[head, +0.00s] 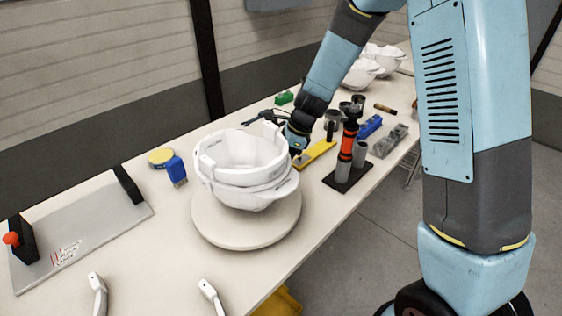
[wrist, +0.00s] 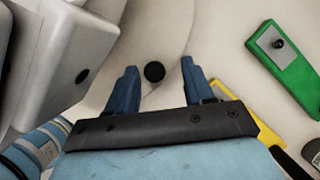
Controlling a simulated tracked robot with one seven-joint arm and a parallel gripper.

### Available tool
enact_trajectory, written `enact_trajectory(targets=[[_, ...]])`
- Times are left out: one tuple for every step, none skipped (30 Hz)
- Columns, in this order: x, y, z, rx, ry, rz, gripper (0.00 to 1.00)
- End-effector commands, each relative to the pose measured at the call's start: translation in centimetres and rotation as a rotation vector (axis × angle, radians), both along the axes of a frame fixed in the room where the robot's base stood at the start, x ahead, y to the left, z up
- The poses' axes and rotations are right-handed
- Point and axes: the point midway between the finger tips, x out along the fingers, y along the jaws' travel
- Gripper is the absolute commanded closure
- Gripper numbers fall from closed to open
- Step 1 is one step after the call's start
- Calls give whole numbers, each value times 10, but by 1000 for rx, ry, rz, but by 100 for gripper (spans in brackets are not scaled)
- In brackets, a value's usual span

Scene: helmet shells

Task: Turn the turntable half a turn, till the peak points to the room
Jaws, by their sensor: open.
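A white helmet shell (head: 240,172) sits on the round cream turntable (head: 245,232) in the head view. A lip juts from its lower right side; I cannot tell for sure that this is the peak. My gripper (head: 268,117) is behind the shell, partly hidden by it. In the wrist view my gripper (wrist: 159,82) is open, with a dark round knob (wrist: 154,71) between its fingers, not gripped. The knob appears to stand on the turntable (wrist: 165,30), inside its curved edge. The shell (wrist: 60,60) fills the left, close to the left finger.
A green block (wrist: 285,55) and a yellow tool lie right of the gripper. Blue brush (head: 177,170), grey plate (head: 80,235) and white hooks are left and front. Tool stand (head: 347,170) and more shells (head: 362,70) are to the right and back.

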Motion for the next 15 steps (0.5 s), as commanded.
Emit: enact_trajectory(targets=[[1, -3, 8, 2, -3, 1, 48], [1, -5, 13, 2, -3, 1, 48], [2, -7, 19, 2, -4, -1, 48], [2, -9, 25, 3, -4, 0, 48], [3, -12, 31, 2, -6, 1, 48], [3, -15, 38, 2, -5, 0, 48], [3, -17, 44, 2, -4, -1, 48], [4, -20, 50, 2, -6, 0, 48], [4, -22, 57, 2, -6, 1, 48], [5, -24, 63, 3, -5, 0, 48], [5, -27, 68, 2, -6, 0, 48], [5, -30, 75, 2, -4, 0, 48], [6, -32, 79, 2, -5, 0, 48], [6, -34, 84, 3, -5, 0, 48], [6, -36, 90, 2, -4, -1, 48]])
